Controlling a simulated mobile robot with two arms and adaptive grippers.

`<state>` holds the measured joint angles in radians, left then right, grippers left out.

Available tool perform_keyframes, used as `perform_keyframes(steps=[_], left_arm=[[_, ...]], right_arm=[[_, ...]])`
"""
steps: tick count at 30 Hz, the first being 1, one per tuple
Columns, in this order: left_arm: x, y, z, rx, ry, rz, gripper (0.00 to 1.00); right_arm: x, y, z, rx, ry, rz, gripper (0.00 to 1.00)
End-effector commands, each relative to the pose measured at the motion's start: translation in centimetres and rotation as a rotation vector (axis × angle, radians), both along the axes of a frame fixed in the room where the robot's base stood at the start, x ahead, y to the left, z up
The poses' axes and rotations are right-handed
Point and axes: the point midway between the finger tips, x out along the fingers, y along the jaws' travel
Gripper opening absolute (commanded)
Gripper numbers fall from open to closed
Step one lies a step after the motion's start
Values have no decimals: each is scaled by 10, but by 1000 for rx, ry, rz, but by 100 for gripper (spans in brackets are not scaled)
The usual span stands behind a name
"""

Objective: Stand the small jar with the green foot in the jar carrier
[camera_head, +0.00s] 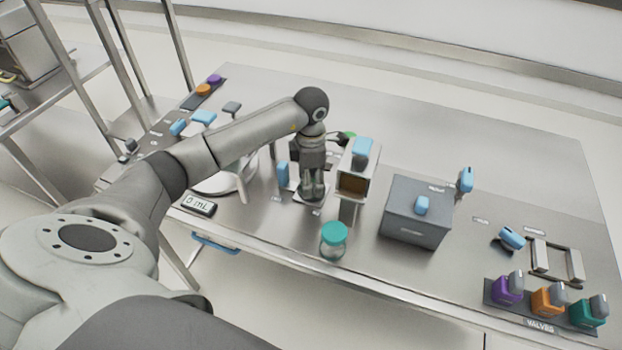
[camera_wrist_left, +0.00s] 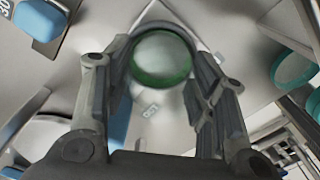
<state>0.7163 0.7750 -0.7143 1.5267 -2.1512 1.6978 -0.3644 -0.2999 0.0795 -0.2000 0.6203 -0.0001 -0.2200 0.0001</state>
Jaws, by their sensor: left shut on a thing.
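My left gripper (camera_head: 312,190) points down, low over the bench, left of the upright housing with a brown window. In the left wrist view, its fingers (camera_wrist_left: 162,85) are shut on the small jar (camera_wrist_left: 162,58), whose round green part shows between them. In the head view, the fingers hide most or all of this jar. I cannot tell whether its foot touches the bench. A clear jar with a teal lid (camera_head: 333,238) stands apart near the front edge. I cannot tell for certain which object is the jar carrier. My right gripper is not in view.
The housing (camera_head: 352,184) stands close right of the gripper, with a grey box (camera_head: 416,212) beyond it. A metal frame (camera_head: 555,262) and a row of coloured valves (camera_head: 546,302) are at the right. A display (camera_head: 198,204) lies left. The back right bench is clear.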

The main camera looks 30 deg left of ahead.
Motion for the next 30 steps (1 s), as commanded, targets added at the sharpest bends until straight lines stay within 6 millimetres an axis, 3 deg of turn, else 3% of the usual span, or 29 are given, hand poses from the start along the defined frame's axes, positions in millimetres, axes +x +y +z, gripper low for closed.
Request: perform_keyframes(steps=[3,4,9,16,21,30], left_arm=[[0,0,0,1,-1,0,26],[0,0,0,1,-1,0,55],[0,0,0,1,-1,0,77],[0,0,0,1,-1,0,77],[0,0,0,1,1,0,97],[0,0,0,0,0,0,98]], right_arm=[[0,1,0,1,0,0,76],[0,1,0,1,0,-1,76],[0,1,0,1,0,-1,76],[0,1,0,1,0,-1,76],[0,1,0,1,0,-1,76],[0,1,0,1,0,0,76]])
